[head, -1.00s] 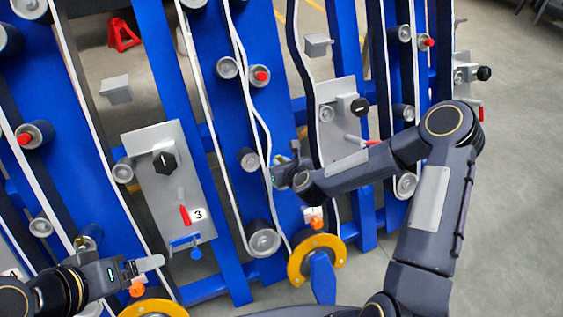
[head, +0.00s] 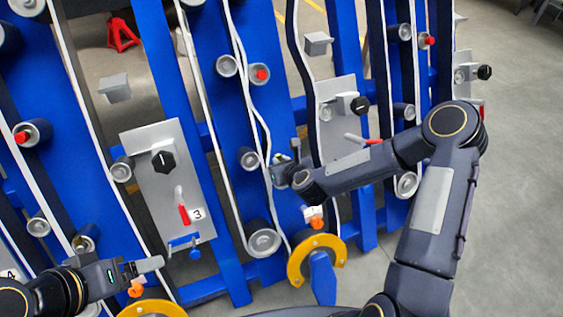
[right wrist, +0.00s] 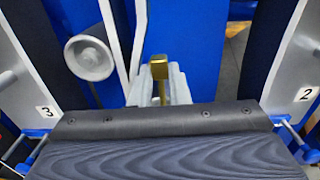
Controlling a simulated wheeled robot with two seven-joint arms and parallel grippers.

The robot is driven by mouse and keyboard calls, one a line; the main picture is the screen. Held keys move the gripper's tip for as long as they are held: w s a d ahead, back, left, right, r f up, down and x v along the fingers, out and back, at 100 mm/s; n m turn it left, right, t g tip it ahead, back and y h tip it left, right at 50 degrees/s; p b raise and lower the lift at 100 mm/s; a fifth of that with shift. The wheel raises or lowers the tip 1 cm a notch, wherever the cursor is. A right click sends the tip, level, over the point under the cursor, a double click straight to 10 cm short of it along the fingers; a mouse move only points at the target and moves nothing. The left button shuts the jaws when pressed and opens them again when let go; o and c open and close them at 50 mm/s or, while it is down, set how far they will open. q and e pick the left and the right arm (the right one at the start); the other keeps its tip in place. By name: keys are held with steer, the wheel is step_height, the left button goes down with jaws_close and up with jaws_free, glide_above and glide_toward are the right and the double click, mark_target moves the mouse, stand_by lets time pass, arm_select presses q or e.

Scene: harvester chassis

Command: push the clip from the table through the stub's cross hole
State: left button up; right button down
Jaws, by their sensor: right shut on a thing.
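My right gripper (head: 277,163) is beside the blue upright in the middle of the head view. In the right wrist view its pale fingers (right wrist: 176,84) are shut on a small brass-coloured piece, the clip (right wrist: 160,70), which stands up between them. A grey round stub (right wrist: 90,57) is up and left of the clip in the wrist view, apart from it. A grey stub (head: 249,158) also shows just left of the right gripper in the head view. I cannot make out a cross hole. My left gripper (head: 152,264) is at the lower left; its finger gap is unclear.
Blue uprights carry several grey stubs and hanging white cables (head: 262,130). Grey panel 3 (head: 150,195) with a black knob and red-tipped lever is on the left. Another grey panel (head: 335,95) is behind the right arm. Open floor (head: 515,200) lies to the right.

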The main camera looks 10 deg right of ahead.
stand_by(0.3)
steer(key=shift+s+d+f+b, duration=0.1)
steer(key=shift+s+f+b, duration=0.35)
steer(key=shift+f+b, duration=0.4)
steer(key=shift+s+d+f+b, duration=0.1)
steer(key=shift+s+f+b, duration=0.35)
steer(key=shift+f+b, duration=0.4)
steer(key=shift+s+d+f+b, duration=0.1)
steer(key=shift+s+f+b, duration=0.35)
steer(key=shift+f+b, duration=0.4)
steer(key=c, duration=1.3)
jaws_free()
steer(key=shift+r, duration=0.2)
steer(key=p+v, duration=0.1)
steer(key=v, duration=0.7)
steer(key=shift+w, duration=0.1)
